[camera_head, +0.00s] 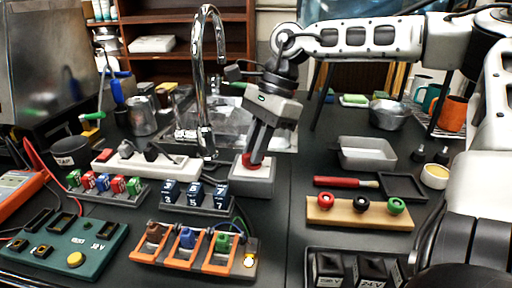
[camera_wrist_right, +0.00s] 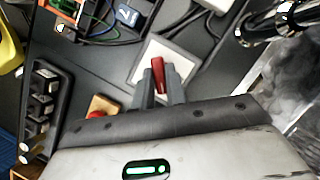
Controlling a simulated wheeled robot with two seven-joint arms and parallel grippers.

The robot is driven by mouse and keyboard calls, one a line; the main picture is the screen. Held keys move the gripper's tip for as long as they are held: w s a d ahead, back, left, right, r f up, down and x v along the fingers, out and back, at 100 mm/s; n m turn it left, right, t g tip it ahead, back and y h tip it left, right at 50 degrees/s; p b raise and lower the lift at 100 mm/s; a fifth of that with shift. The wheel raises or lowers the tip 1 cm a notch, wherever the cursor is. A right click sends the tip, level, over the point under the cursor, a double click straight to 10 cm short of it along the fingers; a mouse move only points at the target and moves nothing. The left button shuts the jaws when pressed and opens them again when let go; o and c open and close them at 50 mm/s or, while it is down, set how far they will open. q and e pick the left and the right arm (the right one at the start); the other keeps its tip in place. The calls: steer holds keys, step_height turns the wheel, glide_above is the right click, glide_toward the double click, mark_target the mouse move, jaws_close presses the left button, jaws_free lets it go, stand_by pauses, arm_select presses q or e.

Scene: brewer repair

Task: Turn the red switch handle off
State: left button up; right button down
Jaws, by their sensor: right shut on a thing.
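The red switch handle (camera_head: 252,160) sits on a light grey square box on the black worktop, right of the faucet. My right gripper (camera_head: 257,152) reaches down from above and is shut on the handle. In the right wrist view the red handle (camera_wrist_right: 160,75) stands between the two grey fingers of my right gripper (camera_wrist_right: 161,88). The handle's box (camera_wrist_right: 183,62) shows around it. The fingers hide part of the handle in the head view. My left gripper is in neither view.
A chrome faucet (camera_head: 207,85) stands close to the left of my right gripper, before the metal sink. A power strip (camera_head: 146,164), dark blue blocks (camera_head: 194,194) and a wooden board with knobs (camera_head: 360,212) are near the box. A metal tray (camera_head: 367,153) lies to the right.

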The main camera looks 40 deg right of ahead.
steer(key=n+g, duration=0.1)
steer(key=n, duration=0.1)
steer(key=shift+w+n+b, duration=0.1)
steer(key=shift+n+b, duration=0.2)
steer(key=shift+n, duration=0.1)
steer(key=n+g, duration=0.1)
steer(key=n, duration=0.2)
steer(key=shift+w+n+h+b, duration=0.1)
steer(key=shift+n+h+b, duration=0.2)
steer(key=shift+b, duration=0.05)
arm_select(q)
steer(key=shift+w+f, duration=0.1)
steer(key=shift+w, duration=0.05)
arm_select(e)
steer(key=shift+n+g+h, duration=0.3)
steer(key=shift+n+g, duration=0.5)
steer(key=shift+n, duration=0.8)
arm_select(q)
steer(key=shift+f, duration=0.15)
arm_select(e)
steer(key=c, duration=1.4)
jaws_free()
steer(key=shift+c, duration=0.2)
steer(key=shift+w+r, duration=0.1)
arm_select(q)
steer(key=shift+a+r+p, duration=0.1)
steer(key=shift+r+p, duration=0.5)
steer(key=shift+p, duration=0.65)
arm_select(e)
steer(key=v, duration=1.6)
